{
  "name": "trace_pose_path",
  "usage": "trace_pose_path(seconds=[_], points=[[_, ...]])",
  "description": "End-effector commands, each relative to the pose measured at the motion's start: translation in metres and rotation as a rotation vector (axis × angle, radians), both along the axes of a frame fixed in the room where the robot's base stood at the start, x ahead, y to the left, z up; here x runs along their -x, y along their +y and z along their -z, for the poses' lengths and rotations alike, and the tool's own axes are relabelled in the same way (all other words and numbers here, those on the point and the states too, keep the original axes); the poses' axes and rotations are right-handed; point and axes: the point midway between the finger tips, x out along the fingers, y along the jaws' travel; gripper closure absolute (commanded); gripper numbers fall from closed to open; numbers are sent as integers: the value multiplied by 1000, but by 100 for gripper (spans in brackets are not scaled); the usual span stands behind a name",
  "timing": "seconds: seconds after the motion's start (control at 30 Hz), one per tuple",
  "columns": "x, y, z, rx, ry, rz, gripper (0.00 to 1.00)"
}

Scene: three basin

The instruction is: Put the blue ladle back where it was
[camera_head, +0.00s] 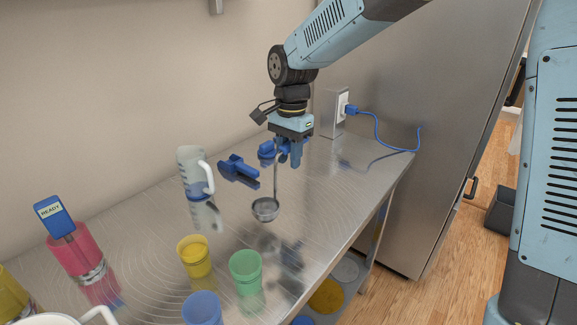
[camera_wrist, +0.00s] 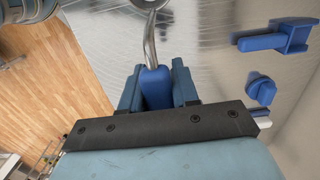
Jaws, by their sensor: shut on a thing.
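The blue ladle has a blue handle (camera_wrist: 156,88) and a metal bowl (camera_head: 265,209). My gripper (camera_head: 289,152) is shut on the handle, and in the wrist view the handle lies between the two fingers. The ladle hangs bowl down over the metal table; whether the bowl touches the tabletop is hard to tell. A blue forked piece (camera_head: 238,170) is to the left of the gripper and shows in the wrist view (camera_wrist: 280,37). A smaller rounded blue piece (camera_wrist: 260,90) is close by; in the head view it is partly hidden by the gripper.
A clear pitcher (camera_head: 190,165) stands left of the ladle. Yellow (camera_head: 196,258), green (camera_head: 246,272) and blue (camera_head: 203,309) cups stand nearer. A pink container (camera_head: 77,255) with a READY sign is far left. An outlet box (camera_head: 335,112) with a blue cord is behind.

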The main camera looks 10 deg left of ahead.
Motion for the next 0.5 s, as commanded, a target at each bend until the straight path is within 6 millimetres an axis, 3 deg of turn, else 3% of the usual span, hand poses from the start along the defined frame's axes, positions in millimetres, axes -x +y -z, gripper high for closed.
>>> trace_pose_path(seconds=[0.23,0.5], points=[[-3,1,32,2,2,0,100],[-3,1,35,1,0,0,100]])
